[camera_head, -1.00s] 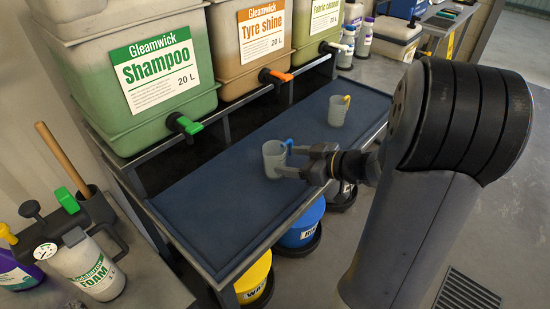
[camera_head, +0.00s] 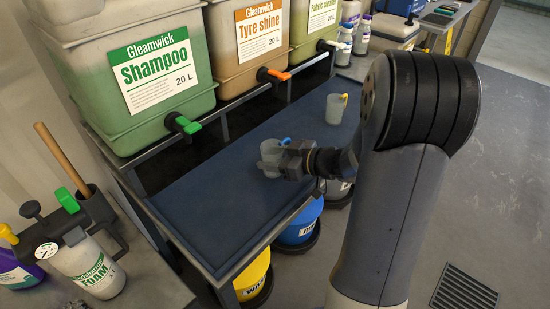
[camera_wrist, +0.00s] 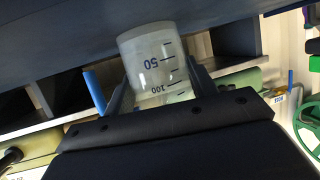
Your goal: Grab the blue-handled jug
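The blue-handled jug (camera_head: 270,152) is a translucent grey measuring jug standing on the dark blue bench mat (camera_head: 200,210). My gripper (camera_head: 274,163) is at the jug with a finger on each side of its body. In the wrist view, the jug (camera_wrist: 153,60) shows its scale marks between the two fingers (camera_wrist: 157,85). Its blue handle (camera_wrist: 95,92) lies outside the left finger. The fingers look open around the jug and very near its wall; whether they touch it is hard to see. Part of the jug is hidden behind my gripper in the head view.
A similar jug with a yellow handle (camera_head: 336,108) stands farther back on the mat. Green, orange and white taps (camera_head: 186,124) of the large containers overhang the mat's back edge. Buckets (camera_head: 252,280) stand below. The mat's near left part is clear.

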